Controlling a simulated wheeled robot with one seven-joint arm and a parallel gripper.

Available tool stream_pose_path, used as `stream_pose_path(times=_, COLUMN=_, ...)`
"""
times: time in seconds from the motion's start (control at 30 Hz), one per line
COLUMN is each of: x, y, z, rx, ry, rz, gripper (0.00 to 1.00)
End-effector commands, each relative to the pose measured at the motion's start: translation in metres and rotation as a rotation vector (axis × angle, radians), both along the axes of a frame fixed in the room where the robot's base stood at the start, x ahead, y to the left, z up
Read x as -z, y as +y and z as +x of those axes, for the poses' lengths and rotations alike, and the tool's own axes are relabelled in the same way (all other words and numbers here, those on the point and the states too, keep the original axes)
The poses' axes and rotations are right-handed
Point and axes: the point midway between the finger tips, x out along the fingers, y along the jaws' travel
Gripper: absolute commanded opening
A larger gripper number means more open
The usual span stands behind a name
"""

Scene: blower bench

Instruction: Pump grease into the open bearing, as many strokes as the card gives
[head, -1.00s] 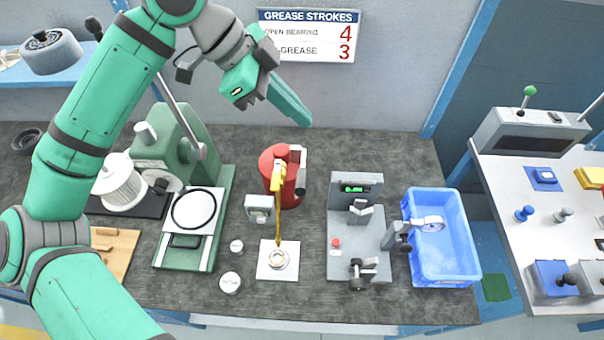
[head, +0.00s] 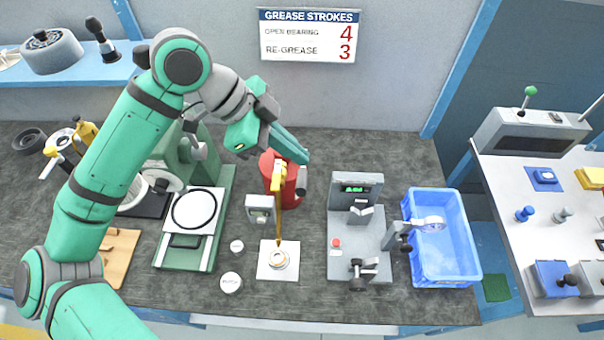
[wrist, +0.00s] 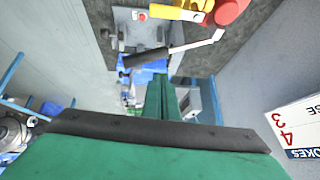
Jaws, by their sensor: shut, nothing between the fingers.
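The red grease pump (head: 268,165) stands on the bench, with a yellow head and a thin spout (head: 278,225). The spout points down at the open bearing (head: 279,259), which lies on a white pad (head: 262,272). The pump's grey lever (head: 301,182) is on its right side; in the wrist view its dark grip (wrist: 148,57) shows. My gripper (head: 304,157) is shut and empty, just above the pump and lever in the head view. I cannot tell whether it touches the lever. The card (head: 308,35) reads open bearing 4, re-grease 3.
A green press (head: 222,190) stands left of the pump. A grey fixture with a green display (head: 340,225) and a blue bin (head: 470,265) stand to the right. Two small white tins (head: 230,282) lie by the pad. A white side table (head: 500,220) is far right.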

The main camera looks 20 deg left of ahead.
Motion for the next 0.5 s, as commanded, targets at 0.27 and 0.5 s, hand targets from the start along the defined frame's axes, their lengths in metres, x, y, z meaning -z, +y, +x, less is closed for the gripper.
stream_pose_path(times=0.27, x=0.0084, y=-0.0032, z=-0.0035, rx=0.005, ry=-0.001, rz=-0.001, gripper=0.00)
stream_pose_path(times=0.5, x=0.0084, y=-0.0035, z=-0.0036, rx=0.006, ry=-0.001, rz=-0.001, gripper=0.00)
